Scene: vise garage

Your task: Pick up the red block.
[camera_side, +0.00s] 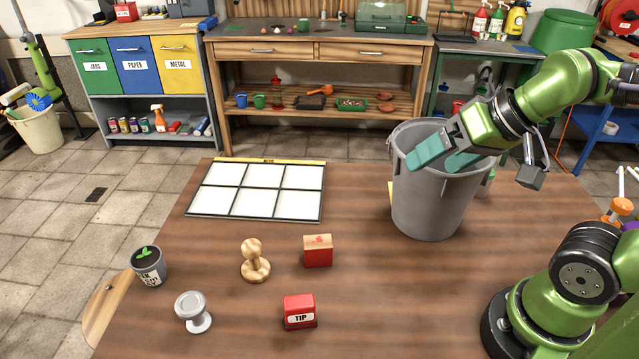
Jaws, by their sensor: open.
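Two red block-like things stand on the wooden table. One is a red block (318,256) with a light wooden top bearing a red mark, right of a wooden knobbed piece. The other is a red box (299,312) with a white label reading "TIP", nearer the front. My gripper (436,160) has teal fingers, is open with nothing seen between them, and is at the mouth of the grey bin, well above and to the right of both. Whether the fingertips are inside the rim or over it I cannot tell.
The tall grey bin (432,200) stands at the table's back right. A white six-panel grid (255,190) lies at the back left. A turned wooden piece (254,262), a grey knobbed piece (193,313) and a plant pot (149,268) stand left. The table's middle right is clear.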

